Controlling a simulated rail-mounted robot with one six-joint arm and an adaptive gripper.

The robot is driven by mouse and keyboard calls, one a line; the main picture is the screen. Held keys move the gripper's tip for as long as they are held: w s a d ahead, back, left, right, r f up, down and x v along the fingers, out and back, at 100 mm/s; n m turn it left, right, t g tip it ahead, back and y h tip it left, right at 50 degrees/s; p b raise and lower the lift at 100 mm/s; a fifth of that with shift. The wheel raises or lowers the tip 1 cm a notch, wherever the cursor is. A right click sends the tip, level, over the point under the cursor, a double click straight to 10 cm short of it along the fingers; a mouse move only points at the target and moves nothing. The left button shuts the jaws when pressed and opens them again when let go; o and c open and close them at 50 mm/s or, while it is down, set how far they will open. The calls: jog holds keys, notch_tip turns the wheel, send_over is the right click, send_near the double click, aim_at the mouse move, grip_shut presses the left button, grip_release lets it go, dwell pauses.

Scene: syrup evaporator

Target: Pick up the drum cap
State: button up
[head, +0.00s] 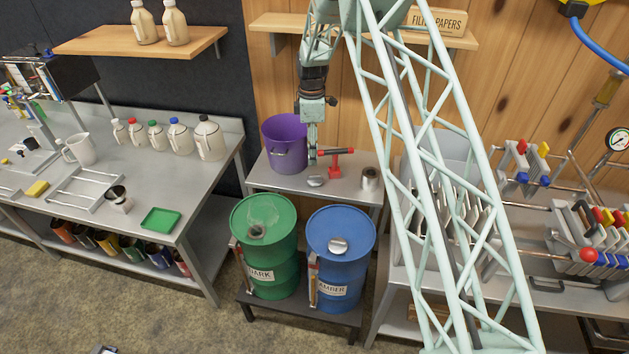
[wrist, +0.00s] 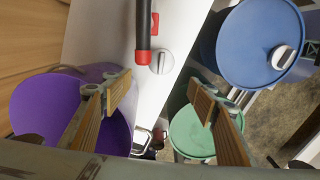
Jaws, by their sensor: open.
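A round silver drum cap (head: 315,181) lies on the grey metal bench, near its front edge. In the wrist view the cap (wrist: 162,62) sits on the pale bench top, beyond the gap between my fingertips. My gripper (head: 312,158) hangs above the bench, just behind and above the cap. In the wrist view my gripper (wrist: 160,98) is open, its two wood-coloured fingers apart with nothing between them. The green drum (head: 266,262) stands below, with a dark round spot on its lid. The blue drum (head: 345,268) beside it carries a silver cap on its lid.
A red tool with a black handle (head: 335,160) lies close to the cap; it also shows in the wrist view (wrist: 144,30). A purple bucket (head: 283,140) stands left of my gripper. A metal cup (head: 369,178) stands at the right. A wooden shelf (head: 275,22) is above.

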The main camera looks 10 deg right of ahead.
aim_at(312, 177)
jog(key=shift+f, duration=0.15)
jog(key=shift+f, duration=4.15)
jog(key=shift+f, duration=2.6)
jog(key=shift+s, duration=0.1)
jog(key=c, duration=0.9)
